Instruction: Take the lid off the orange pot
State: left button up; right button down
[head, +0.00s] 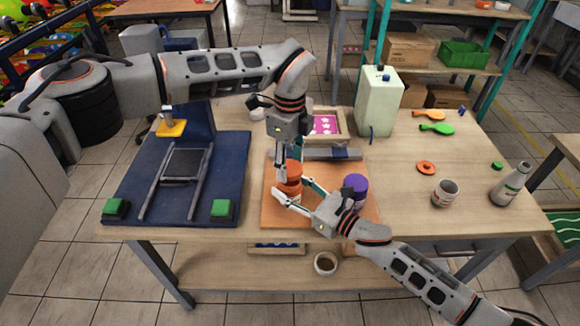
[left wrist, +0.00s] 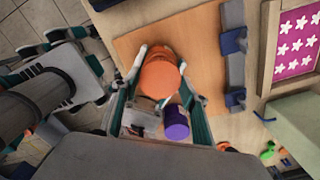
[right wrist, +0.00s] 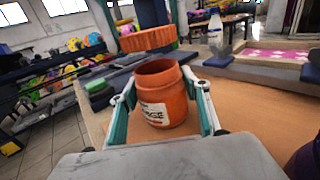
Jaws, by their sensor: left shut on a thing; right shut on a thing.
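The orange pot (head: 290,188) stands upright on the orange board; its open mouth shows in the right wrist view (right wrist: 165,100). Its orange lid (right wrist: 147,39) is above the mouth, slightly tilted, with a gap between them. My left gripper (head: 284,172) comes from above and is shut on the lid, which also shows in the left wrist view (left wrist: 159,78). My right gripper (head: 293,193) is shut around the body of the pot from the front right, one finger on each side. The lid hides most of the pot in the left wrist view.
A purple-lidded pot (head: 355,186) stands close on the right of the board (head: 277,212). A blue mat with a frame (head: 180,165) lies left. A pale green canister (head: 378,100) stands behind. A cup (head: 445,192) and bottle (head: 510,183) stand far right.

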pick_arm(q)
notch_tip(320, 180, up, 2)
jog(key=shift+r, duration=0.25)
pick_arm(e)
jog(key=c, duration=1)
grip_release()
